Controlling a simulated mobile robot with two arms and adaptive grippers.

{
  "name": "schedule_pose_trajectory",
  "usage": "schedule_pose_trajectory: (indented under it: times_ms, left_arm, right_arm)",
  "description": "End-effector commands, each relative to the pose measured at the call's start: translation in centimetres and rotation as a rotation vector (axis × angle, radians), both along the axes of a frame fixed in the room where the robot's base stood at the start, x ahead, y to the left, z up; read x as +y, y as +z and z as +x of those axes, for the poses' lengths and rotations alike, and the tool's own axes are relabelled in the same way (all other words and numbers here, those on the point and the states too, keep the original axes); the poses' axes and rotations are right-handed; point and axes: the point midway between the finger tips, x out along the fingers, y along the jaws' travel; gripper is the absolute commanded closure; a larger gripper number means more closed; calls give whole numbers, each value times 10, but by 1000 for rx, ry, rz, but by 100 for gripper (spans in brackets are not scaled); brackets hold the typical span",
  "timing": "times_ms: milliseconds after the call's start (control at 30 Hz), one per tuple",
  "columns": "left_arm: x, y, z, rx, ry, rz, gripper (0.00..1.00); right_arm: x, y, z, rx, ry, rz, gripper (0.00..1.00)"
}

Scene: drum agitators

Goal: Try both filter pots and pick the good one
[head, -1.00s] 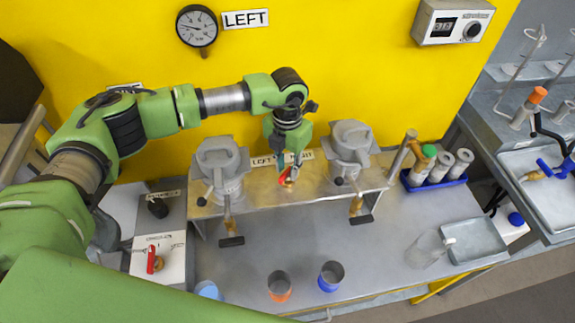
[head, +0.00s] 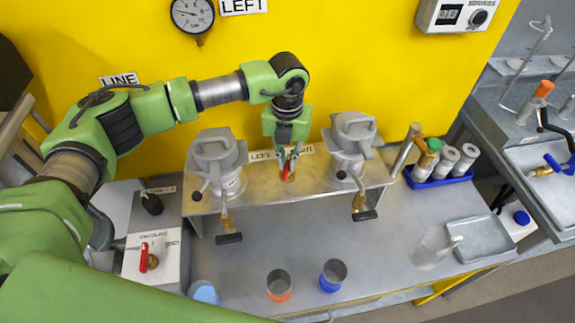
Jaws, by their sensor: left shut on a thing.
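Two grey filter pots with clamped lids stand on a raised metal shelf, the left pot (head: 218,165) and the right pot (head: 350,145). Each has a brass drain tap with a black handle below it, the left tap (head: 226,222) and the right tap (head: 359,204). Between the pots is a small red valve lever (head: 285,166) on a brass body, by a partly hidden LEFT/RIGHT label. My left gripper (head: 288,154) points down over it and is shut on the red lever. My right gripper is out of view.
An orange-based cup (head: 279,285) and a blue-based cup (head: 333,275) stand at the bench front. A clear jug (head: 434,247) and grey tray (head: 474,241) are at right. A red-handled valve (head: 145,257) is at left. A gauge (head: 192,14) hangs above.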

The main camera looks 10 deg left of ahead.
Motion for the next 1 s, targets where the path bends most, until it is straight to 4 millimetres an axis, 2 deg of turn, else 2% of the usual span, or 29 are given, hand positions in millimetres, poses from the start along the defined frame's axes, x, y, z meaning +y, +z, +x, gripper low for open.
schedule_pose_trajectory:
  times_ms: [33,400,1000]
  left_arm:
    - [0,-3,1,-4,46,-2,100]
    - [0,-2,2,-6,397,-2,100]
    - [0,0,2,-5,941,-3,100]
  right_arm:
    - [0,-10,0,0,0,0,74]
    - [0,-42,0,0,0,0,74]
    - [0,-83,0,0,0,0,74]
